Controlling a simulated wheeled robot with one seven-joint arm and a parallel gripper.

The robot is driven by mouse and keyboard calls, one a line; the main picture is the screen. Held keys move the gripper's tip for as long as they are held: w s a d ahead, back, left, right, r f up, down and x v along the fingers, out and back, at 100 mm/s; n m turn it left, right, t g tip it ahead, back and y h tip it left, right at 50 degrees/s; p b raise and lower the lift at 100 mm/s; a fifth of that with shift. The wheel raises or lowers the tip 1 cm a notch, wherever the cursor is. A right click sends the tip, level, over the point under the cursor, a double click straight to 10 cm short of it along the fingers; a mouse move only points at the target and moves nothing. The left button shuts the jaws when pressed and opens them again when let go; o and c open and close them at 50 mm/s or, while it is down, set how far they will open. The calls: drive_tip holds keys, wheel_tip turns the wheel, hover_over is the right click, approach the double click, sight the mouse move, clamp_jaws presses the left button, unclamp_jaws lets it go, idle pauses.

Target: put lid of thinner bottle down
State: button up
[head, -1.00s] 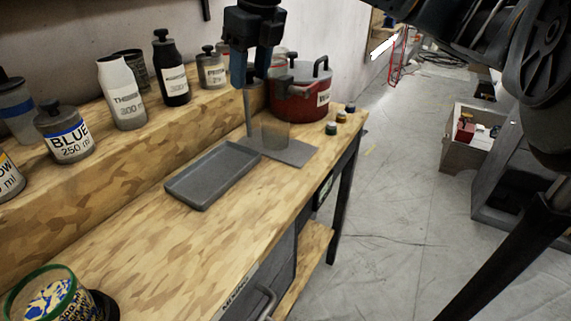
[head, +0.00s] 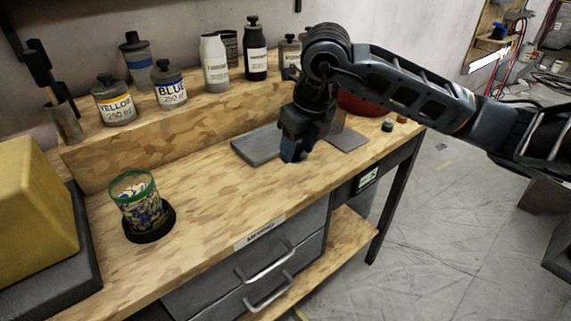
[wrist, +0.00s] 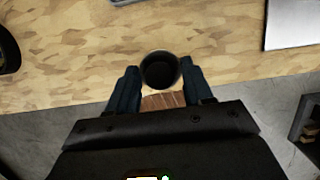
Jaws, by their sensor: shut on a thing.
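My gripper (head: 293,152) hangs over the front part of the wooden workbench, in front of the grey tray. In the wrist view its two fingers (wrist: 159,84) are shut on a small dark round lid (wrist: 160,70), held between the tips with a dark round face towards the camera. In the head view the lid cannot be made out. The white thinner bottle (head: 214,62) stands upright on the raised back shelf, with no dark cap on it, unlike the black bottle (head: 256,55) beside it.
The grey tray (head: 256,146) lies behind my gripper, and a grey plate (head: 348,140) and red pot (head: 360,105) are to the right. A green-rimmed can (head: 136,197) stands at left on a black disc. The bench top (head: 215,195) between is clear.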

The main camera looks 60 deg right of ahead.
sight(285, 181)
drive_tip(key=shift+w+a+f, duration=0.8)
drive_tip(key=shift+w+a, duration=0.15)
drive_tip(key=shift+w, duration=0.05)
drive_tip(key=shift+f+p, duration=0.55)
drive_tip(key=shift+f, duration=1.5)
drive_tip(key=shift+f, duration=0.15)
drive_tip(key=o, duration=1)
